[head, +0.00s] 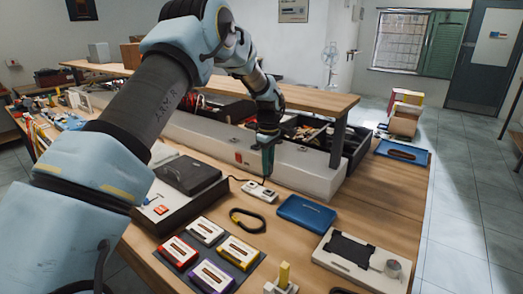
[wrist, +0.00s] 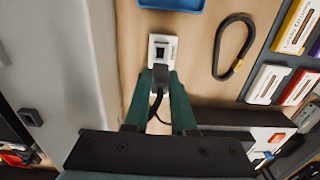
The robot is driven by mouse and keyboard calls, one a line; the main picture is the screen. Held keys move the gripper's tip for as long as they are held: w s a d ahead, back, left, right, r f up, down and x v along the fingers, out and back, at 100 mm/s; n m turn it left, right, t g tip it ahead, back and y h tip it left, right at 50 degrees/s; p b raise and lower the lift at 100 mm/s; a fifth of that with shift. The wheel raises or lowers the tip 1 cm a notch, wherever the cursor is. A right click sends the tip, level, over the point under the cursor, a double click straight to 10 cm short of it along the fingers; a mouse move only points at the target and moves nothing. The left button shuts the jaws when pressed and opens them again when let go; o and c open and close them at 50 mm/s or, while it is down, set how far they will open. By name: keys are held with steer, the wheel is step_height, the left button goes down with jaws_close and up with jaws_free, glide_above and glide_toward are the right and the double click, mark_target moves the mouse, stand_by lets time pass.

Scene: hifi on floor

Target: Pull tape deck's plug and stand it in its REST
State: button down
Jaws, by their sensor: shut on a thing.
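My gripper (head: 267,176) points down over a small white socket block (head: 258,192) on the workbench. In the wrist view its two green fingers (wrist: 163,92) are shut on a black plug (wrist: 160,78), whose cable runs back between them. The plug is right at the near end of the white block (wrist: 162,50); I cannot tell whether it is still seated in it. A dark-lidded device (head: 188,174) on a pale base, left of the gripper, may be the tape deck. I cannot make out a marked REST.
A black cable loop (head: 247,220), a blue tray (head: 306,213) and several cassettes on a dark mat (head: 212,253) lie nearby. A long white trunking box (head: 225,140) runs behind. A small stand with a yellow piece (head: 284,275) is at the front. Bare wood lies around the loop.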

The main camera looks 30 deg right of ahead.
steer(key=shift+s+f, duration=0.2)
steer(key=shift+f, duration=0.05)
steer(key=shift+d+f+b, duration=0.1)
steer(key=shift+f+b, duration=1.25)
steer(key=shift+f, duration=0.95)
steer(key=shift+f+b, duration=0.55)
steer(key=shift+f, duration=0.4)
stand_by(0.4)
steer(key=c, duration=0.7)
jaws_free()
steer(key=shift+o, duration=0.2)
step_height(320, 180, up, 10)
steer(key=b, duration=0.3)
steer(key=shift+r, duration=0.25)
steer(key=shift+r+p, duration=2.05)
steer(key=shift+r, duration=0.65)
